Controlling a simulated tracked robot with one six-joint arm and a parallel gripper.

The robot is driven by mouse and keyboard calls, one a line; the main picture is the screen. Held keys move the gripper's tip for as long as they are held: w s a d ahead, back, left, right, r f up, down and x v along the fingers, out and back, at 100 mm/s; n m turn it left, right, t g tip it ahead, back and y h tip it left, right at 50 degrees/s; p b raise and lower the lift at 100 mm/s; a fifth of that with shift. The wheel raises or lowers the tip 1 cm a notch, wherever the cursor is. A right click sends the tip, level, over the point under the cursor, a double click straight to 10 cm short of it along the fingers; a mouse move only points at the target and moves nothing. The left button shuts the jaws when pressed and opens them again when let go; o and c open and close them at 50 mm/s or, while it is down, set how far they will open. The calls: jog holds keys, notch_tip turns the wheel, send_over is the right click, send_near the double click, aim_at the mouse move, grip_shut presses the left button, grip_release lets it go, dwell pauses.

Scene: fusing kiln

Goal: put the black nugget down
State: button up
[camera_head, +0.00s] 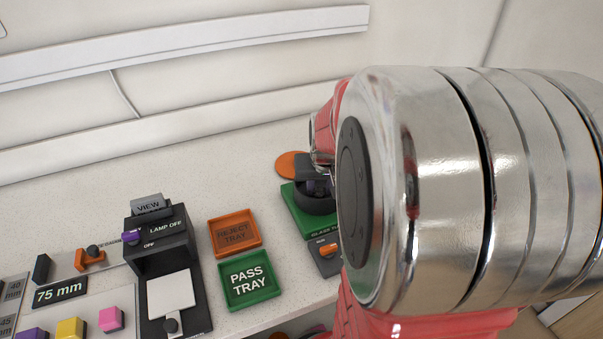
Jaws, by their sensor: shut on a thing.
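My gripper (318,182) is small and mostly hidden behind my large silver arm link, at the centre right. It is low over a dark round holder on a green base (297,212). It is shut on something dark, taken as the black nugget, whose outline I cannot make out. I cannot tell whether the held piece touches the holder.
Left of the green base are an orange reject tray (257,241) and a green pass tray (274,291), both empty. A black lamp viewer (160,250), a 75 mm label (60,292) and coloured blocks stand further left. An orange disc (290,164) lies behind the base.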

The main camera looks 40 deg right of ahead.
jog(key=o, duration=1)
jog(key=shift+r, duration=0.1)
jog(key=v, duration=1.2)
jog(key=s+a+n+y, duration=0.1)
jog(key=s+a+n, duration=0.1)
jog(key=a, duration=0.6)
jog(key=s+a+n+t, duration=0.1)
jog(key=s+a+n, duration=0.1)
jog(key=a, duration=0.6)
jog(key=s+a+n+t+y, duration=0.1)
jog(key=a+n, duration=0.1)
jog(key=a, duration=0.6)
jog(key=shift+s+f+n+y, duration=0.3)
jog(key=shift+s+f+n, duration=0.1)
